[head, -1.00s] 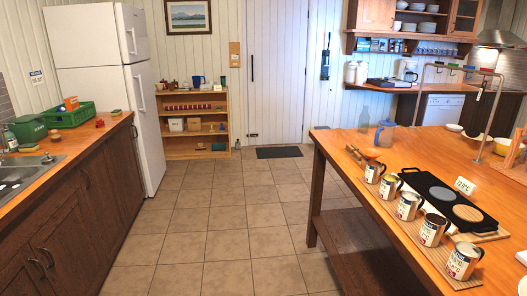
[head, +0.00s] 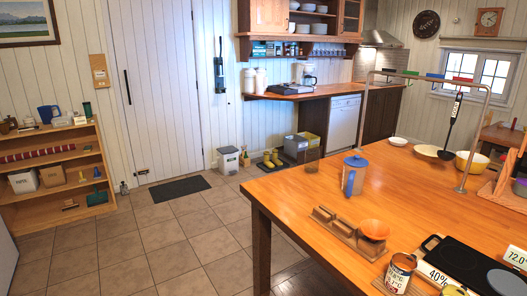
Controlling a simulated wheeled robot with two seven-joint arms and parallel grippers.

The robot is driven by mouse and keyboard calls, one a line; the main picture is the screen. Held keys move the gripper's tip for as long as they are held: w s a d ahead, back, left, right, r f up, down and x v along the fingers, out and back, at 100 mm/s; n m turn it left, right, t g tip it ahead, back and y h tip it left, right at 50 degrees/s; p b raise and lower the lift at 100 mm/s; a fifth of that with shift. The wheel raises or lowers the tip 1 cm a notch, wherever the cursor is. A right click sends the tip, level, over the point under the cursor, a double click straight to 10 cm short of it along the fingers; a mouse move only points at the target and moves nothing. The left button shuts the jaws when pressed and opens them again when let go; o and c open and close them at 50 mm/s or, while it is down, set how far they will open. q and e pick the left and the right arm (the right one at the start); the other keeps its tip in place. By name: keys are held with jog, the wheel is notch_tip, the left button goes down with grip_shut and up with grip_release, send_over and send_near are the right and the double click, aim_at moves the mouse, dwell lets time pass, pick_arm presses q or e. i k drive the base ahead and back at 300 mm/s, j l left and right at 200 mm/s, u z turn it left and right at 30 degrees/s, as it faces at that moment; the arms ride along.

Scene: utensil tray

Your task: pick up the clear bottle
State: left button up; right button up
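A see-through vessel, which looks like the clear bottle (head: 312,159), stands at the far left part of the wooden table (head: 300,190). It is faint against the background and its outline is hard to make out. A jug with a blue lid and handle (head: 353,173) stands to its right and nearer to me. Neither of my grippers shows in the head view.
A wooden holder (head: 335,224) with an orange bowl (head: 374,230), a labelled can (head: 399,272) and a black tray (head: 470,262) lie nearer on the table. A metal rail (head: 475,140) rises at the right. The tiled floor (head: 170,240) left of the table is clear.

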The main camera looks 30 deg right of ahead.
aim_at(312, 160)
jog(key=i+z, duration=0.1)
jog(key=i, duration=0.9)
jog(key=i+j, duration=0.2)
jog(key=i, duration=0.8)
jog(key=l+z, duration=0.05)
jog(key=l, duration=0.05)
